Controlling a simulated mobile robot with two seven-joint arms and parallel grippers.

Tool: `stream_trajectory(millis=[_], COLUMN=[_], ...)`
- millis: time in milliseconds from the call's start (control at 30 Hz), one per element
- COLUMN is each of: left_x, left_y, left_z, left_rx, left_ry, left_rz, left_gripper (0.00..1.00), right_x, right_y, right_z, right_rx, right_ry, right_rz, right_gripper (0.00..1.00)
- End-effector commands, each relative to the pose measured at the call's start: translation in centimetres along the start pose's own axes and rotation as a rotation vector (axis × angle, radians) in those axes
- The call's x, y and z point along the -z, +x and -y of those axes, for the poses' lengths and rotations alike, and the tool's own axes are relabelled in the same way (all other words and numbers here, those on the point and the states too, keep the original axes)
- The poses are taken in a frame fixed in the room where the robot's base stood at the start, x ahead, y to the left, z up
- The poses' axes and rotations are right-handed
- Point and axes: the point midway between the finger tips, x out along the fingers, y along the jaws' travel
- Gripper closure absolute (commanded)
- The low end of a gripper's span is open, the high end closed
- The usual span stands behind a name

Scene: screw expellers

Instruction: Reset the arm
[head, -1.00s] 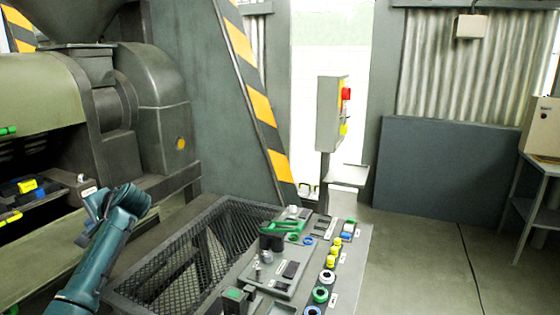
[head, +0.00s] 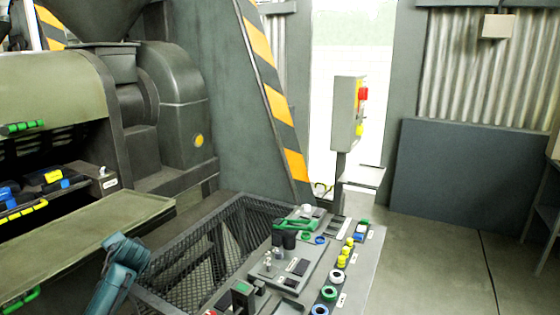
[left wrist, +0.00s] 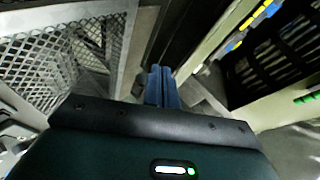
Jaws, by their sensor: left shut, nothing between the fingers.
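My left arm (head: 120,268) is teal and comes up from the bottom left of the head view. Its gripper cannot be made out there. In the left wrist view my left gripper (left wrist: 161,85) shows as two blue-grey fingers pressed together, empty and touching nothing that I can see. Mesh lies to the left of the fingers and the dark machine opening to their right. My right arm and gripper are not in view.
An olive panel (head: 80,235) juts out from the screw expeller (head: 165,115), beside my arm. A mesh guard (head: 190,260) and a control console (head: 345,285) with coloured buttons stand right of it. A pedestal box (head: 347,110) stands behind. Open floor (head: 445,265) lies right.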

Motion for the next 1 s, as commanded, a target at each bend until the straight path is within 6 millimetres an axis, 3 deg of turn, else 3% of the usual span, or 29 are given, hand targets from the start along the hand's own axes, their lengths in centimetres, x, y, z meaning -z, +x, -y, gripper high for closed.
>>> stream_trajectory(millis=[167, 300, 467, 500, 767, 867, 1000], left_x=[5.7, 9.8, 13.3, 13.4, 7.8, 4.8, -0.9], left_y=[-0.9, -2.7, -5.5, -5.9, -7.6, -9.2, -13.2], left_z=[-0.2, 0.3, 1.6, 0.9, -11.2, -16.4, -24.0], left_rx=[-0.044, -0.092, -0.152, -0.174, -0.315, -0.387, -0.509], left_ry=[-0.201, -0.384, -0.595, -0.624, -0.551, -0.531, -0.515], left_rz=[-0.303, -0.537, -0.778, -0.809, -0.738, -0.707, -0.647], left_gripper=[1.0, 1.0, 1.0, 1.0, 1.0, 1.0, 1.0], right_x=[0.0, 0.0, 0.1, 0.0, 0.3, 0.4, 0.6], right_y=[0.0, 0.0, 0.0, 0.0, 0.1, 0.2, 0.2], right_z=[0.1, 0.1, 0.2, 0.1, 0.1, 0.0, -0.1], right_rx=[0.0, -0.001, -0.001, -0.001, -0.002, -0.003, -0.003], right_ry=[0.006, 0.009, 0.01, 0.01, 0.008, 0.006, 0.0], right_rz=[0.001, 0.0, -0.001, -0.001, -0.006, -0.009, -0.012], right_gripper=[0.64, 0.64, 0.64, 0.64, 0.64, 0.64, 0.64])
